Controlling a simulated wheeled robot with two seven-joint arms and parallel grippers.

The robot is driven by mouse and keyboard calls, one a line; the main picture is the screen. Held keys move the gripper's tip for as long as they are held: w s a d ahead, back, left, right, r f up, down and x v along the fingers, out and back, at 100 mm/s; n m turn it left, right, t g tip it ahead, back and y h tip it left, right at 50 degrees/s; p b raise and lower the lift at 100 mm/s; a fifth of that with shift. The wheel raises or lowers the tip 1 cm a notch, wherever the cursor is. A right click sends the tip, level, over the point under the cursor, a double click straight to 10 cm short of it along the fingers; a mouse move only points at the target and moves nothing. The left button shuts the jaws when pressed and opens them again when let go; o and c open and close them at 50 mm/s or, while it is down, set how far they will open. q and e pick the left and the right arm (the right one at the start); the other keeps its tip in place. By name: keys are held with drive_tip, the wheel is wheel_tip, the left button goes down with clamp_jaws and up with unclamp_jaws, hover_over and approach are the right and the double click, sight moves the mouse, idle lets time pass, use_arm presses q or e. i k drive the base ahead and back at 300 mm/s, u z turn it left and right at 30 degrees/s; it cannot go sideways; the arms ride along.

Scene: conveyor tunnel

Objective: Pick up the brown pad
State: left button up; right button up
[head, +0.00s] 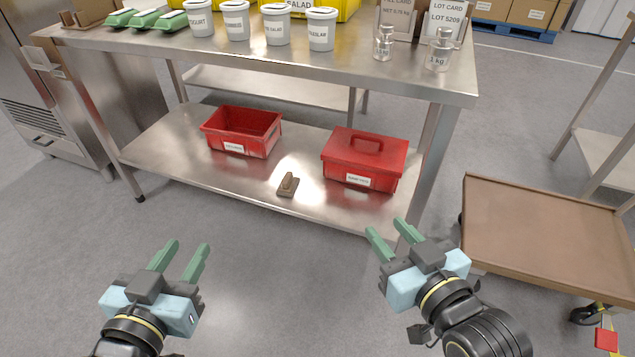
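A small brown pad (288,186) with a raised grip on top lies on the lower shelf (190,165) of the steel table, near its front edge. It sits between an open red bin and a lidded red box. My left gripper (191,251) is open and empty, in front of and below the shelf at the left. My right gripper (389,230) is open and empty, in front of the shelf at the right. Both are apart from the pad. Nothing hides the pad.
The open red bin (225,124) stands behind left of the pad, the lidded red box (345,160) to its right. The steel tabletop (200,50) overhangs the shelf and carries several tubs and weights. A brown-topped cart (545,225) stands at the right. Floor in front is clear.

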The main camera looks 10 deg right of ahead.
sight(288, 185)
drive_tip(key=u, duration=0.55)
drive_tip(key=k, duration=0.65)
drive_tip(key=u, duration=0.85)
drive_tip(key=i, duration=1.25)
drive_tip(key=z, duration=1)
drive_tip(key=i, duration=0.9)
drive_tip(key=z, duration=0.8)
drive_tip(key=i, duration=0.45)
